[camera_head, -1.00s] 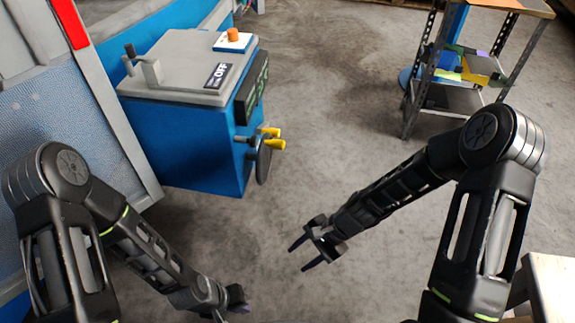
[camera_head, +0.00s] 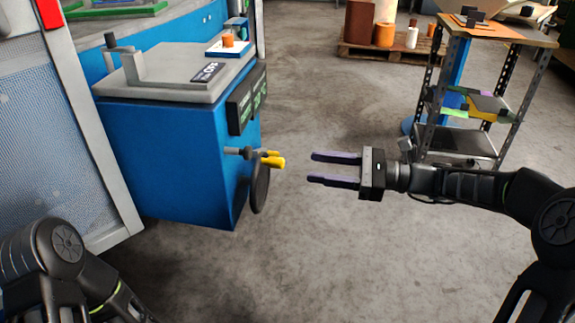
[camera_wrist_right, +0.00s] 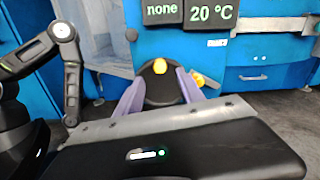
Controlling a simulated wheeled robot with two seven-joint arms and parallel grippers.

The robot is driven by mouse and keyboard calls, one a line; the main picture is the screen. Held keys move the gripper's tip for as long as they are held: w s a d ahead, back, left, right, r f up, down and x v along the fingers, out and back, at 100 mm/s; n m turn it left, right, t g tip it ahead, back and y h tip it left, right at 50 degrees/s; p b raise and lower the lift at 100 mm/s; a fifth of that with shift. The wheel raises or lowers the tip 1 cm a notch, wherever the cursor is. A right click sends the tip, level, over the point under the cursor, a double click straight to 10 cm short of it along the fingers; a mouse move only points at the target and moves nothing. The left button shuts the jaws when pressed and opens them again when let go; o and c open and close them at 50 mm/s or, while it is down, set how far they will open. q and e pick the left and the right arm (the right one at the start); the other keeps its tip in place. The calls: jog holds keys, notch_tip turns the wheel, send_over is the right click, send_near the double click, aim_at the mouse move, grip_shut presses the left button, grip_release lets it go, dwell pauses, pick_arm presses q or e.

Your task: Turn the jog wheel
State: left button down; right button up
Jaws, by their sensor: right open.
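The jog wheel (camera_head: 261,188) is a dark disc seen nearly edge-on, on the right face of the blue machine cabinet (camera_head: 170,165). Yellow knobs (camera_head: 273,161) stick out near its top. In the right wrist view the dark wheel (camera_wrist_right: 160,92) appears between my purple fingers, with one yellow knob (camera_wrist_right: 160,66) at its top and another (camera_wrist_right: 196,80) by the right finger. My right gripper (camera_head: 312,168) is open and empty. It points left at the wheel, with a gap between its fingertips and the knobs. My left gripper is out of view; only the left arm shows.
A switch box with an orange knob (camera_head: 228,41) and a crank handle (camera_head: 123,64) sit on the cabinet top. Displays (camera_wrist_right: 184,13) show above the wheel. A metal shelf rack (camera_head: 512,100) stands at right, a pallet (camera_head: 385,55) behind. The floor between is clear.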

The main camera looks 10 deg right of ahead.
aim_at(260, 182)
jog(key=b+x, duration=0.2)
jog(key=x, duration=0.5)
jog(key=shift+a, duration=0.3)
jog(key=shift+c, duration=0.2)
jog(key=shift+f, duration=0.1)
grip_shut()
dwell(0.9)
